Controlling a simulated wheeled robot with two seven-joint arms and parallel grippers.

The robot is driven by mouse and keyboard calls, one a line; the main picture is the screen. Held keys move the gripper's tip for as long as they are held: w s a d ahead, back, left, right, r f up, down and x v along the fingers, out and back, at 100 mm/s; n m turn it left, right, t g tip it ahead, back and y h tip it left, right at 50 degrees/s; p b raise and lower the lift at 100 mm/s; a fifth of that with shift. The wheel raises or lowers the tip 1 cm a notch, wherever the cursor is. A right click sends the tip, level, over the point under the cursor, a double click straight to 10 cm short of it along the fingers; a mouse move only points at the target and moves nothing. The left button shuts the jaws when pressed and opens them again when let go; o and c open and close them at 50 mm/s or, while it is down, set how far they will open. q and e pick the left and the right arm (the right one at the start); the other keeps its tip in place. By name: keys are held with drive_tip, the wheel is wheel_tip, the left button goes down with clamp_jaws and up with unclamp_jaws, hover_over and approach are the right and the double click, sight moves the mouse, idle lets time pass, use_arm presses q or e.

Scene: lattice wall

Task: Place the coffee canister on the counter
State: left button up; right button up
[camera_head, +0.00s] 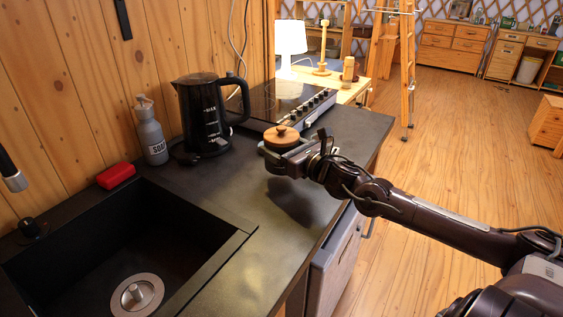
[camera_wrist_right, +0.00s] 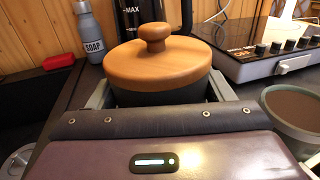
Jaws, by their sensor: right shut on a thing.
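The coffee canister, a dark round pot with a wooden knobbed lid (camera_head: 281,136), is at my right gripper (camera_head: 280,152) over the far part of the dark counter (camera_head: 215,205). In the right wrist view the canister (camera_wrist_right: 158,68) stands upright between the two fingers of my right gripper (camera_wrist_right: 160,97), which is shut on it. Its lower body is hidden by the gripper, so I cannot tell whether its base touches the counter. A dark shadow lies on the counter below the gripper. My left gripper is not in view.
A black kettle (camera_head: 203,115), grey soap bottle (camera_head: 151,131) and red block (camera_head: 116,175) stand along the wall. The sink (camera_head: 125,240) is at front left. A hob (camera_head: 285,103) lies behind the canister. A brown-filled cup (camera_wrist_right: 292,108) is right of the gripper.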

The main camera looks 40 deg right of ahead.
drive_tip(key=shift+f, duration=2.1)
drive_tip(key=o, duration=1.2)
drive_tip(key=shift+f, duration=0.15)
drive_tip(key=shift+o, duration=0.2)
drive_tip(key=shift+s, duration=0.1)
drive_tip(key=shift+s+d+p, duration=0.25)
drive_tip(key=shift+s+p, duration=0.25)
drive_tip(key=shift+s, duration=1.45)
drive_tip(key=shift+s+d+p, duration=0.25)
drive_tip(key=shift+s+p, duration=0.2)
drive_tip(key=shift+s, duration=1.55)
drive_tip(key=shift+s+d+p, duration=0.25)
drive_tip(key=shift+s+p, duration=0.25)
drive_tip(key=shift+s, duration=1.45)
